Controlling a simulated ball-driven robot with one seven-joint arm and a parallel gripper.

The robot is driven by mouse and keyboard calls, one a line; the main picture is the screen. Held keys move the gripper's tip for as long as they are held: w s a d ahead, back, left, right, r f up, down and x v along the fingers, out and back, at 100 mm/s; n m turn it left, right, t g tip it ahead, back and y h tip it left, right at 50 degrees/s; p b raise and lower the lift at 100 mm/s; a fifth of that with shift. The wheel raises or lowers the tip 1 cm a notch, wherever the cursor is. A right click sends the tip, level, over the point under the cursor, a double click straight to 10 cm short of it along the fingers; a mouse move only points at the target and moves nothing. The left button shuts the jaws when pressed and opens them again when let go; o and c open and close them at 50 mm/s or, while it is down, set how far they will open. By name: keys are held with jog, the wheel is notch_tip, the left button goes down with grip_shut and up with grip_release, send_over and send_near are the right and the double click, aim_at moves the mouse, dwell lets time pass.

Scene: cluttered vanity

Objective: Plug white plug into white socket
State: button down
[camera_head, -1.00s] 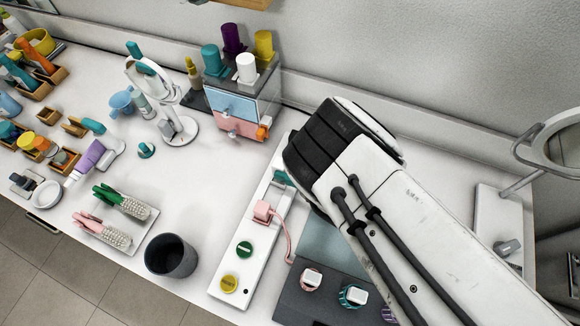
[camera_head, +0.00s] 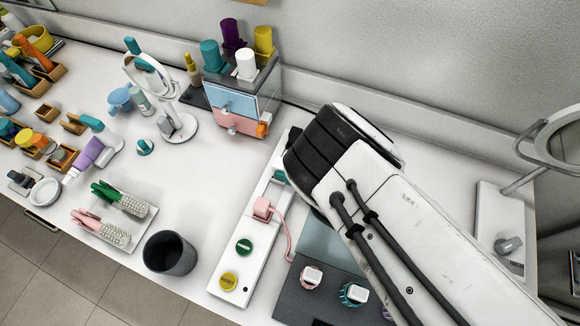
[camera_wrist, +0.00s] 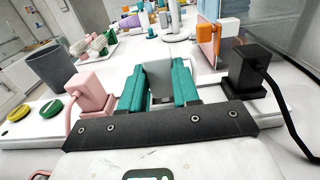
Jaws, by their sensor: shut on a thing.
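In the wrist view, my gripper (camera_wrist: 162,72) has two teal fingers shut on a pale grey-white block, which appears to be the white plug (camera_wrist: 160,88). It is held over the white power strip (camera_head: 232,270), between a pink plug (camera_wrist: 92,94) on the left and a black plug (camera_wrist: 250,70) on the right. In the head view, my arm covers the plug and the far part of the strip. The white socket is hidden beneath the gripper and plug. I cannot tell whether the plug touches the socket.
The pink plug's cord runs down beside the strip. Green (camera_head: 244,246) and yellow (camera_head: 229,280) round covers sit on the strip's near end. A dark cup (camera_head: 169,253) stands left of it. A drawer box (camera_head: 236,105) stands behind.

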jog(key=shift+f+b, duration=0.3)
jog(key=shift+f, duration=0.4)
jog(key=c, duration=1.1)
grip_release()
jog(key=shift+o, duration=0.6)
jog(key=o, duration=0.5)
jog(key=shift+d, duration=0.1)
jog(key=p+v, duration=0.3)
jog(key=v, duration=0.6)
jog(key=shift+s+d+r, duration=0.1)
jog(key=shift+d+r, duration=0.1)
jog(key=shift+s+d+f, duration=0.2)
jog(key=shift+d, duration=0.35)
